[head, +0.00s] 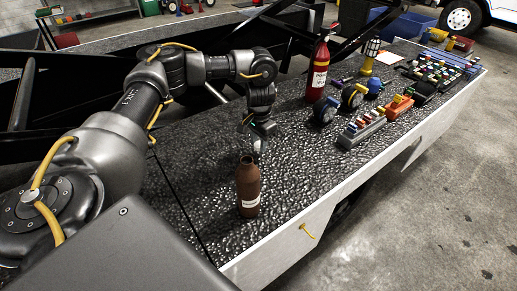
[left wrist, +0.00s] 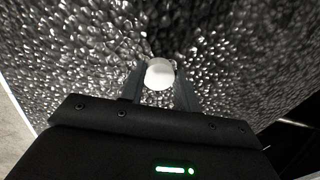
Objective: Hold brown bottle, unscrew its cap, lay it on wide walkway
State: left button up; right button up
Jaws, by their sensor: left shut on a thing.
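The brown bottle (head: 248,190) stands upright on the dark textured walkway (head: 185,170), near its front edge. It has a white label, and its neck shows no cap. My left gripper (head: 258,146) is just behind and above the bottle neck in the head view. It is shut on a round white cap (left wrist: 159,73), which shows between the fingers in the left wrist view. The walkway surface lies below the cap there, and no bottle shows under it. The cap looks apart from the bottle. My right gripper is not in view.
The walkway right of the bottle is clear.

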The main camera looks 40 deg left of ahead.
aim_at(259, 155)
pick_arm(q)
notch_tip(259, 155, down, 3)
jog(key=shift+r, duration=0.1)
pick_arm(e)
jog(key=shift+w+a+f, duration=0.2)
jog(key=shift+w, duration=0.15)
pick_arm(q)
jog(key=shift+f, duration=0.2)
jog(key=o, duration=1.1)
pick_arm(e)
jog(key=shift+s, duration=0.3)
pick_arm(q)
jog(key=shift+r, duration=0.1)
